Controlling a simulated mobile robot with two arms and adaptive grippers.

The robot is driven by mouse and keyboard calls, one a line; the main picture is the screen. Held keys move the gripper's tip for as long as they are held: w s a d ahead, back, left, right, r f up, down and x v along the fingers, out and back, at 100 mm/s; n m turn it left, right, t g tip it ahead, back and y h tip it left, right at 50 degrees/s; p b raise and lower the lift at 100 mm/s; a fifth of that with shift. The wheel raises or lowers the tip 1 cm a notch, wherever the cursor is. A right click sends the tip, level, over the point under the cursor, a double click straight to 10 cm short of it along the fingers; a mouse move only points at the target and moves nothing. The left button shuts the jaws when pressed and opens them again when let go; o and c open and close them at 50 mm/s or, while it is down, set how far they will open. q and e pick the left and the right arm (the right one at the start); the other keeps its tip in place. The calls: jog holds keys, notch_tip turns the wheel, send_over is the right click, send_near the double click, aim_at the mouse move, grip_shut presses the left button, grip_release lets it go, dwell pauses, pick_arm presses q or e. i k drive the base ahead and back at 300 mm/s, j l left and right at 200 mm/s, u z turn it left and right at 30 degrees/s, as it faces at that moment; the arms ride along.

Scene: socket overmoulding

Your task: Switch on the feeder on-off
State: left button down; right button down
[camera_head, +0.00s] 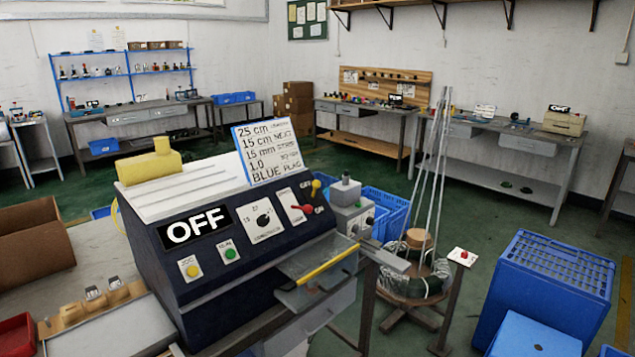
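A white plate with a small red switch (463,256) sits on top of a dark post at the right, beside a stand with tall rods and a coil of pale cable (413,284). I cannot read the switch's position. The dark blue machine (150,262) in front has a black display reading OFF (194,229). Its sloping panel carries a red lever (302,208), a yellow lever (316,188), a black knob (263,220), and a yellow button (193,270) beside a green button (231,254). I cannot tell from the labels which control is the feeder's. Neither gripper is in view.
Blue crates (555,277) stand at the right front. A bench with wooden fixtures (96,297) and a brown box (32,243) are at the left. Workbenches (500,165) line the back walls. Green floor (480,225) is open between the machine and the benches.

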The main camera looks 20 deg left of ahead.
aim_at(316, 184)
jog(key=u, duration=0.6)
jog(key=i+l+u, duration=0.75)
jog(key=l+u, duration=0.2)
jog(key=l, duration=0.15)
jog(key=i+l, duration=0.15)
jog(key=l, duration=0.2)
jog(key=i+l, duration=0.1)
jog(key=l, duration=0.25)
jog(key=i+l+u, duration=0.1)
jog(key=l, duration=0.25)
jog(key=i+l, duration=0.15)
jog(key=l, duration=0.25)
